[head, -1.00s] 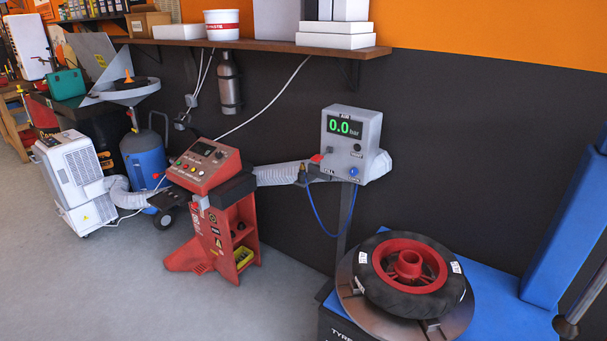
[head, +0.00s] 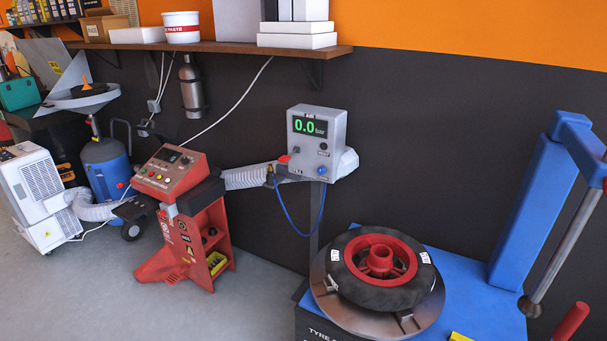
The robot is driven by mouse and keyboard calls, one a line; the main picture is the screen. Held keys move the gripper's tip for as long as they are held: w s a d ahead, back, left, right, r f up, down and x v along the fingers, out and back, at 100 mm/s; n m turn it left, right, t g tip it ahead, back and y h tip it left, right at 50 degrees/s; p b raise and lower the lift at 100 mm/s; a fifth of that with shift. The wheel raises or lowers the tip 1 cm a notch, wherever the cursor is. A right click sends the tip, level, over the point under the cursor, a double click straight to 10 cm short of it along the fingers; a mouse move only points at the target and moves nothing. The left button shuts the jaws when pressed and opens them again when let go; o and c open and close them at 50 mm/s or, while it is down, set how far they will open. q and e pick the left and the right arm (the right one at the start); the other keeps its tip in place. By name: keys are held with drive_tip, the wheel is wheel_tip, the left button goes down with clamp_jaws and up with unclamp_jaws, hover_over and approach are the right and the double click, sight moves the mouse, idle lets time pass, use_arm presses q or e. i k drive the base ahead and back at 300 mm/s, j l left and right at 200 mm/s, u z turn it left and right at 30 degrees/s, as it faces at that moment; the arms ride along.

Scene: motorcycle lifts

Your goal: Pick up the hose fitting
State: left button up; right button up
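Neither of my grippers shows in the head view.
A tyre with a red rim (head: 380,262) lies on the blue tyre changer (head: 470,285), whose blue column (head: 533,200) stands at right. A red wheel balancer (head: 197,230) stands left of the box. A wooden shelf (head: 230,47) runs above. Grey floor at front left is clear.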

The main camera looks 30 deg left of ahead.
sight(271, 171)
drive_tip(key=j+z, duration=0.4)
drive_tip(key=j, duration=0.15)
drive_tip(key=j+z, duration=0.45)
drive_tip(key=j, duration=0.15)
drive_tip(key=i, duration=0.05)
